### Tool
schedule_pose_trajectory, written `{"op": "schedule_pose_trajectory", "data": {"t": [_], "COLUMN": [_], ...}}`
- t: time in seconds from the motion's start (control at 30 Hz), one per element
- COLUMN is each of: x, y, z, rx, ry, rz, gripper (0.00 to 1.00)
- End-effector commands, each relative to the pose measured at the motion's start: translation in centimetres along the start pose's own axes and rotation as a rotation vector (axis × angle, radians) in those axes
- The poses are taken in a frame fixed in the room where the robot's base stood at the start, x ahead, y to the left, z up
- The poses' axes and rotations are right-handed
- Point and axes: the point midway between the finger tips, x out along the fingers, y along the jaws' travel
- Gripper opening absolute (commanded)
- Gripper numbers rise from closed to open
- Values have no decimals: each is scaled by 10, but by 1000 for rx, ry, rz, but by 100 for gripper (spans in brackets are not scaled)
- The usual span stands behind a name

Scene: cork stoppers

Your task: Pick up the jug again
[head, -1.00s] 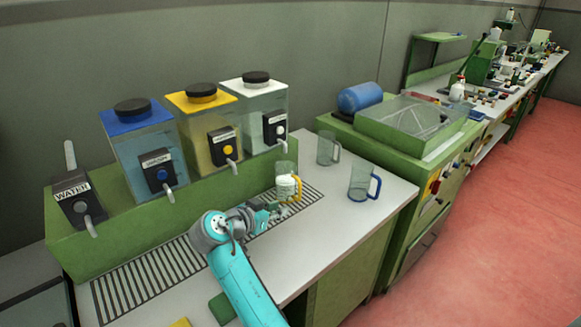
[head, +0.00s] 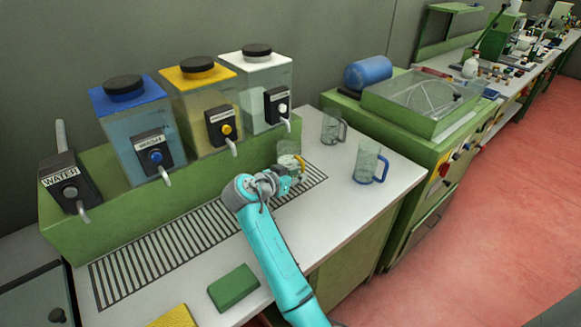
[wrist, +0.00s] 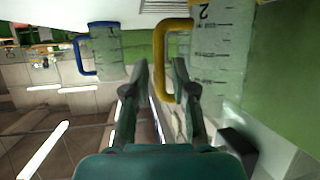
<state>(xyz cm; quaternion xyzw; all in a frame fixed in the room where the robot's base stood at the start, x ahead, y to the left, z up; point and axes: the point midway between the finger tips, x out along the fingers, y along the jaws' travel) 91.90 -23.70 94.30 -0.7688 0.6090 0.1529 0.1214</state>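The clear jug with the yellow handle (head: 289,149) stands on the drip grate below the white-lidded dispenser, partly hidden by my gripper. In the wrist view the jug (wrist: 214,50) is close ahead on the right, with measuring marks on its wall. My gripper (wrist: 160,76) is open. The upright bar of the yellow handle (wrist: 159,60) shows between its two fingertips; I cannot tell whether they touch it. In the head view my gripper (head: 288,181) is right beside the jug's near side.
A clear jug with a grey handle (head: 331,128) and one with a blue handle (head: 367,164) stand to the right on the white counter. Dispensers line the green ledge (head: 110,220) behind. A green sponge (head: 233,288) lies in front of the grate (head: 165,258).

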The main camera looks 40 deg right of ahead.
Motion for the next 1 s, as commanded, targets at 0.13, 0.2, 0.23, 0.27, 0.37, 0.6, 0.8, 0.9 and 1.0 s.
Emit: {"op": "schedule_pose_trajectory", "data": {"t": [0.13, 0.2, 0.23, 0.27, 0.37, 0.6, 0.8, 0.9, 1.0], "x": [23, 31, 33, 35, 36, 36, 35, 35, 35], "y": [1, 1, 1, 1, 0, 0, 0, 0, 0], "z": [1, 1, 1, 1, 1, 1, 0, 0, 0], "rx": [0, 0, 0, 0, 0, 0, 1, 1, 1], "ry": [0, 0, 0, 1, 0, 0, 2, 2, 2], "rz": [3, 3, 2, 1, 0, 0, 0, 0, 0], "gripper": [26, 26, 26, 26, 26, 0, 0, 0, 0]}}
